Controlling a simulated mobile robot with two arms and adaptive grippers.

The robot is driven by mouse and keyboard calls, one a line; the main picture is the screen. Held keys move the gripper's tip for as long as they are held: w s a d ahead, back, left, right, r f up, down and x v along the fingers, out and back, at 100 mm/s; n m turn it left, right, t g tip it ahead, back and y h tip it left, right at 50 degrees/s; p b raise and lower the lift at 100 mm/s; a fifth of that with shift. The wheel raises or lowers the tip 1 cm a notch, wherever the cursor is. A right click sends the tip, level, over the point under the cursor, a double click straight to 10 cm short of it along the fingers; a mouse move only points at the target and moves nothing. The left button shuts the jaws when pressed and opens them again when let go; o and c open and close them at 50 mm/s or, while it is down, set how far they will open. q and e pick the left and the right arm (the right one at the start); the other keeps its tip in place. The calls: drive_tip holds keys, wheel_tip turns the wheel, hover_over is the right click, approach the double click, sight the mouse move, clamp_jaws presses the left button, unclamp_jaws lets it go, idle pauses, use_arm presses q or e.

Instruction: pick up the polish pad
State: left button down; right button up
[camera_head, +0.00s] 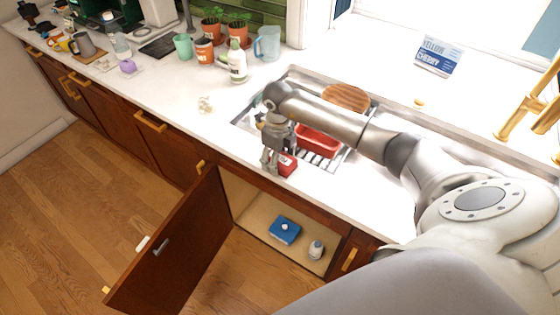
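My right gripper (270,168) points down at the front edge of the counter by the sink, above the open cabinet. A small red item (288,165) with a pale mark is right beside its fingers, partly hidden by them. I cannot tell whether they touch it or how far they are apart. No item is clearly recognisable as the polish pad. A blue item (284,231) with a white spot lies on the cabinet floor, below and apart from the gripper. My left gripper is out of view.
The cabinet door (170,255) stands open. A small white bottle (316,250) is inside. The sink holds a red tub (318,143) on a rack, near a brown board (346,97). A white bottle (237,64) and plants stand behind. The counter left of the sink has free room.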

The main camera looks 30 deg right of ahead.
drive_tip(key=c, duration=0.5)
drive_tip(key=shift+r, duration=0.1)
drive_tip(key=shift+r+b, duration=0.45)
drive_tip(key=shift+b, duration=0.15)
drive_tip(key=shift+w+r+b, duration=0.1)
drive_tip(key=shift+r+b, duration=0.5)
drive_tip(key=shift+r, duration=0.05)
drive_tip(key=s+a+r+b, duration=0.1)
drive_tip(key=s+a+r, duration=0.1)
drive_tip(key=a+r, duration=0.1)
drive_tip(key=s+a+r+b, duration=0.2)
drive_tip(key=s+a+r, duration=0.1)
drive_tip(key=a+r, duration=0.1)
drive_tip(key=s+a+r+b, duration=0.1)
drive_tip(key=s+a+r, duration=0.2)
drive_tip(key=a, duration=0.1)
drive_tip(key=shift+s+a+r, duration=0.2)
drive_tip(key=shift+r, duration=0.15)
